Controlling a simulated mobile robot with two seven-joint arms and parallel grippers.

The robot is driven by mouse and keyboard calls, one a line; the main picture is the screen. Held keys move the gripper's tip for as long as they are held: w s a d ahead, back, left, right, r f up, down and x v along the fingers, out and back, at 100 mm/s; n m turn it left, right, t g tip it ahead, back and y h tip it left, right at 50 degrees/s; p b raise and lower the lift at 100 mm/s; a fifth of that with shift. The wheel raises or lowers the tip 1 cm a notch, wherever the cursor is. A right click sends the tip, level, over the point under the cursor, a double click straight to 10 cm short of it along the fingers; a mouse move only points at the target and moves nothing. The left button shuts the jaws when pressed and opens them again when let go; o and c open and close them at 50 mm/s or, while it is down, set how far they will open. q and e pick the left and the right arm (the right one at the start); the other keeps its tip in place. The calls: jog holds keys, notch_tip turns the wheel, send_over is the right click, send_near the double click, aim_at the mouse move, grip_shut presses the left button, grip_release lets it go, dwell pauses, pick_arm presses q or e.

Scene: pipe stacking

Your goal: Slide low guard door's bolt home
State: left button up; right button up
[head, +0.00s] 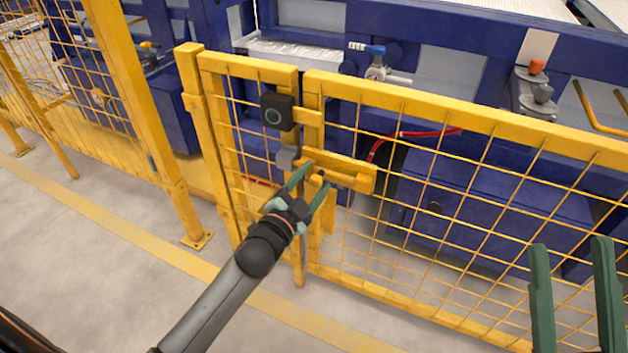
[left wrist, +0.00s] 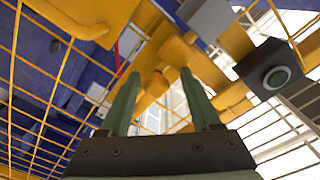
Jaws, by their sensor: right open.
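The low guard door (head: 440,115) is a yellow frame with wire mesh, standing beside a narrower fixed mesh panel (head: 240,70). The yellow bolt assembly (head: 350,176) is on the door's left edge, with a grey block (head: 287,157) to its left. My left gripper (head: 312,178) is open, its green fingers at the bolt assembly. In the left wrist view a yellow part (left wrist: 155,86) shows between the fingers (left wrist: 160,73); contact cannot be told. The bolt's exact position is partly hidden by the fingers. My right gripper (head: 572,246) is open and empty at the lower right, apart from the bolt.
A black box with a round green-ringed button (head: 277,112) is above the bolt; it also shows in the left wrist view (left wrist: 270,75). The grey floor (head: 90,240) in front is clear.

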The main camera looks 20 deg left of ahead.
pick_arm(q)
jog(key=shift+s+d, duration=0.1)
jog(key=s+a+p, duration=0.1)
jog(key=s+p, duration=0.1)
jog(key=s, duration=1)
jog(key=shift+s+p, duration=0.15)
jog(key=shift+p, duration=0.25)
jog(key=shift+r, duration=0.1)
